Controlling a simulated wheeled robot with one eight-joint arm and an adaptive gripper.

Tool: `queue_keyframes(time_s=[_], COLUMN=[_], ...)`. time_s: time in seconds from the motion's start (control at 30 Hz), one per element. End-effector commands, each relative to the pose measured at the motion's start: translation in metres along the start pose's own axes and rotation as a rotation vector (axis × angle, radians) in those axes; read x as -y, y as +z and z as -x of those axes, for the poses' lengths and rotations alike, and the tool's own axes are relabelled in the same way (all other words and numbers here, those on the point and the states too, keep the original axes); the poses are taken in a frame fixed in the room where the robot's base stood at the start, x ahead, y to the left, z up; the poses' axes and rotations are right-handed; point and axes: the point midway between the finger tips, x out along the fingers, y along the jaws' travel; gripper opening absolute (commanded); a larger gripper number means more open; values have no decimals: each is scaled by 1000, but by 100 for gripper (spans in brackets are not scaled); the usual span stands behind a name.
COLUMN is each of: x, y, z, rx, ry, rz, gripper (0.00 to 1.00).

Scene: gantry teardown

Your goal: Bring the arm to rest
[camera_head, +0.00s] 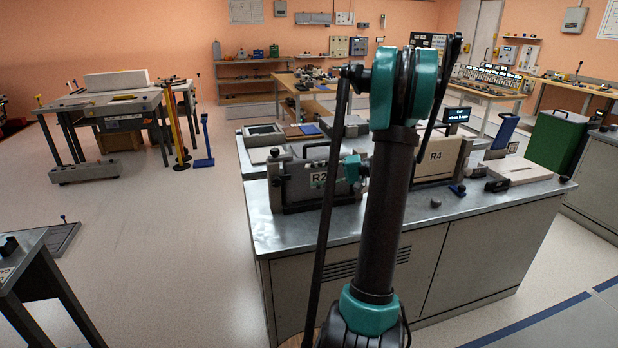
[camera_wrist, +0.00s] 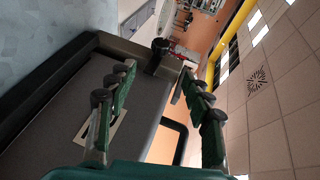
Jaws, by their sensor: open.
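My arm rises through the middle of the head view, its teal elbow joint (camera_head: 403,85) high above the bench. A small teal part, which may be my gripper's end, shows beside the R2 unit, partly behind my arm. In the wrist view my gripper (camera_wrist: 158,72) is open, its two green, padded fingers well apart with nothing held between them. I cannot tell whether the fingers touch either.
The grey R2 unit (camera_head: 318,180) and beige R4 unit (camera_head: 436,160) stand on the metal bench (camera_head: 420,214). A pale block (camera_head: 520,170) and green case (camera_head: 557,140) are at its right. Open floor (camera_head: 170,250) lies left of the bench.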

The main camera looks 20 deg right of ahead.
Motion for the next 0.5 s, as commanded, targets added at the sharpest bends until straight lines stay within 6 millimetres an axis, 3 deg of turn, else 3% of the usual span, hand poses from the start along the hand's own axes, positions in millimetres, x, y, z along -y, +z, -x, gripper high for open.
queue_keyframes(time_s=[0.33, 0.5], x=[0, -6], y=[7, 45], z=[-7, -41], rx=[6, 30], ry=[25, 177], rz=[-4, -18], gripper=[51, 51])
